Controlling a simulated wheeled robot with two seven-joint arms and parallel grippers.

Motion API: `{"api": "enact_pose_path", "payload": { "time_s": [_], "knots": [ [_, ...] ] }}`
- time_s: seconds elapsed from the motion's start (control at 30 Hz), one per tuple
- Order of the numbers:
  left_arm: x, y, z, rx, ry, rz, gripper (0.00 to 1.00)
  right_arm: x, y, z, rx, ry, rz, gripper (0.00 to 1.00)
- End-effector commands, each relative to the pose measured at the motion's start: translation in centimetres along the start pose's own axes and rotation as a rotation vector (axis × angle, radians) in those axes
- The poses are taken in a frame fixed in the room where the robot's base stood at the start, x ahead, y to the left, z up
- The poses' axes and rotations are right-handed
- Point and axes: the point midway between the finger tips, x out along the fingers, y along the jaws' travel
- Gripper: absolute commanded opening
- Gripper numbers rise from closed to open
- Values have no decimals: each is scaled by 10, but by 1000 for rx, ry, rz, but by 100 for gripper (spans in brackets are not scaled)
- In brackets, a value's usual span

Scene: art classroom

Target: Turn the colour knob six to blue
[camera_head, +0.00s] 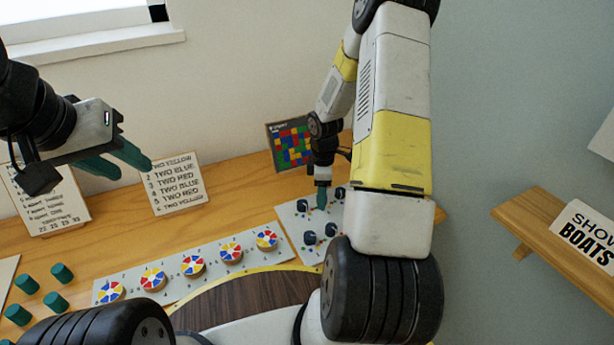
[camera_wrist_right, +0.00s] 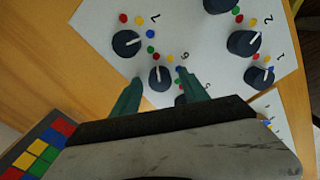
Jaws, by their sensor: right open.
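In the right wrist view a white panel (camera_wrist_right: 190,30) carries dark round knobs with white pointers and coloured dots. Knob six (camera_wrist_right: 161,79), beside the printed 6, lies between the fingertips of my right gripper (camera_wrist_right: 160,84), seen from above. Its pointer appears directed at the red dot; the blue dot (camera_wrist_right: 180,69) is to the right, near the right finger. The gripper is open; I cannot tell whether a finger touches the knob. In the head view my right gripper (camera_head: 322,196) reaches down over the panel (camera_head: 290,222). My left gripper (camera_head: 133,168) is open and empty, raised at the left.
A coloured grid card (camera_head: 291,146) stands behind the panel. A strip of colour wheels (camera_head: 193,266) and several green pegs (camera_head: 62,273) lie to the left.

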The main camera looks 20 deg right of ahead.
Motion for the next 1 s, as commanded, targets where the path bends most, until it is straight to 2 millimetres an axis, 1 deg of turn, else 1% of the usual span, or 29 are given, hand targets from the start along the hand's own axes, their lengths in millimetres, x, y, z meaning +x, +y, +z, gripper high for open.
{"api": "enact_pose_path", "payload": {
  "time_s": [0.17,0.2,0.37,0.4,0.47,0.77,1.0],
  "knots": [
    [0,0,0,0,0,0,36,0,0,0,0,0,0,52],
    [0,0,0,0,0,0,36,0,0,0,0,0,0,50],
    [0,0,0,0,0,0,36,0,0,0,0,0,0,19],
    [0,0,0,0,0,0,36,0,0,0,0,0,0,11],
    [0,0,0,0,0,0,36,0,0,0,0,0,0,0],
    [0,0,0,0,0,0,36,0,0,0,24,0,0,0],
    [0,0,0,0,0,0,36,0,0,0,139,-1,0,0]
  ]
}}
